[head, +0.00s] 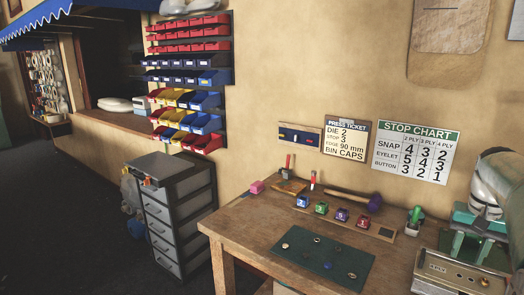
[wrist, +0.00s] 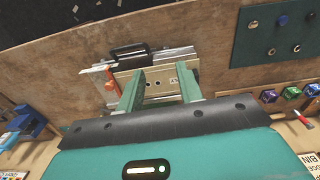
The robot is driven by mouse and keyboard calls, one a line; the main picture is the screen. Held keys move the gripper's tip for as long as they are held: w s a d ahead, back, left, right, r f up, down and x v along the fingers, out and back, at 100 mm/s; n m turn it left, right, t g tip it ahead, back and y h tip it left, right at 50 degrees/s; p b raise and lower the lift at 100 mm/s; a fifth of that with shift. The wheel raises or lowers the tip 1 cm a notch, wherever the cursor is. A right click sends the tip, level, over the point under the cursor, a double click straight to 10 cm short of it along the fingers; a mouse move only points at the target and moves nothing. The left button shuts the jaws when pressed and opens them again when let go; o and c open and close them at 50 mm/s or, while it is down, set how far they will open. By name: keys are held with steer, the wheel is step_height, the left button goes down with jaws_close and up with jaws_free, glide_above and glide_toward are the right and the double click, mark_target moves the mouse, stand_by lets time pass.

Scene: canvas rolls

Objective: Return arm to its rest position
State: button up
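My gripper (head: 471,257) is at the right edge of the head view, above the table's right end, with its green fingers pointing down. In the wrist view my gripper (wrist: 159,82) shows two green fingers spread apart. Nothing is held between them. Beyond the fingertips is a beige-and-metal device (wrist: 155,76) with a dark handle; it also shows below the gripper in the head view (head: 450,277). I cannot tell whether the fingers touch it. White and dark links of my arm rise at the right edge of the head view.
A green-handled tool (head: 415,214) stands left of my gripper. A grey drawer cabinet (head: 165,225) stands left. The wall carries a stop chart (head: 417,150).

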steer(key=s+a+r+n+t+h, duration=0.15)
steer(key=a+n, duration=0.25)
steer(key=a, duration=1.6)
steer(key=s+a+f+n+t+y, duration=0.1)
steer(key=s+a+f+t, duration=0.1)
steer(key=s+a, duration=0.3)
steer(key=s+a+f+n+t, duration=0.2)
steer(key=s+a, duration=0.3)
steer(key=a, duration=0.5)
steer(key=shift+f+n+y, duration=0.3)
steer(key=shift+f+y, duration=0.05)
steer(key=shift+f, duration=0.3)
steer(key=shift+d, duration=0.25)
